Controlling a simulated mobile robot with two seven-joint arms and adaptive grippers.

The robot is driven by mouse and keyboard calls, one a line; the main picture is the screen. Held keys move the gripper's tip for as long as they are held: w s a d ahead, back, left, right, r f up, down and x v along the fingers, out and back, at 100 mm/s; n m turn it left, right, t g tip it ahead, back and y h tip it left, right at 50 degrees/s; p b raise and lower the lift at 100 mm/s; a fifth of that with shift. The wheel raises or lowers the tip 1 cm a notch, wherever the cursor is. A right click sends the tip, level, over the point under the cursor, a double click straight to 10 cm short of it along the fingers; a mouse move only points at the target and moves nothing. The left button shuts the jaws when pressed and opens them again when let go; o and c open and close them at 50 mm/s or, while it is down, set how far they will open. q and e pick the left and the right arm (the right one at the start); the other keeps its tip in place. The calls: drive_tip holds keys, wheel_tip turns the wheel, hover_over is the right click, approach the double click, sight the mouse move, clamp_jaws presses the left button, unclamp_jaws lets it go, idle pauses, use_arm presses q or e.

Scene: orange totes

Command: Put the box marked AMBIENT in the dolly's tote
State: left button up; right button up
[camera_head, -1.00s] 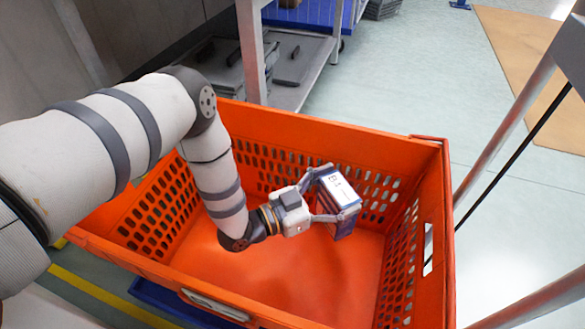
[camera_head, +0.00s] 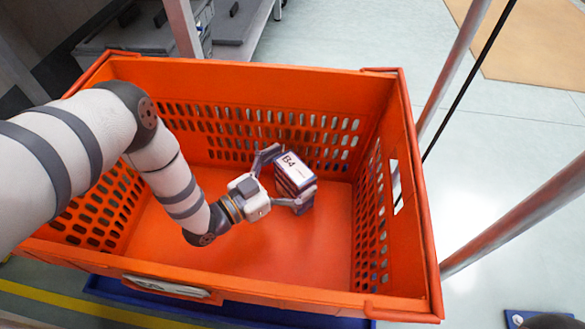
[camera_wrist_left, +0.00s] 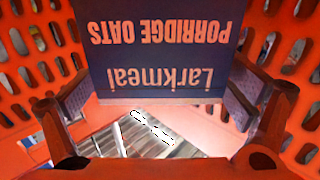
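My left gripper (camera_head: 288,178) is inside the orange tote (camera_head: 262,285), with its fingers on opposite sides of a dark blue and white box (camera_head: 293,173). The fingers meet the box's sides, so the gripper looks shut on it. The box is low in the tote, near the far right part. Whether it touches the floor I cannot tell. Its top label reads B4; no AMBIENT marking is legible. In the left wrist view, the box (camera_wrist_left: 160,50) shows "Larkmeal Porridge Oats" upside down between the finger pads. My right gripper is not in view.
The tote stands on a blue dolly (camera_head: 240,317), with perforated walls around my arm. A grey shelf (camera_head: 240,30) stands behind it. Metal poles (camera_head: 520,215) rise at the right. The tote floor left of the gripper is clear.

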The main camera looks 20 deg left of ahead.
use_arm(q)
drive_tip(key=shift+s+a+r, duration=0.1)
drive_tip(key=shift+s+r, duration=0.05)
drive_tip(key=shift+r, duration=0.1)
drive_tip(key=p+v, duration=0.2)
drive_tip(key=v, duration=0.5)
drive_tip(key=shift+s, duration=0.1)
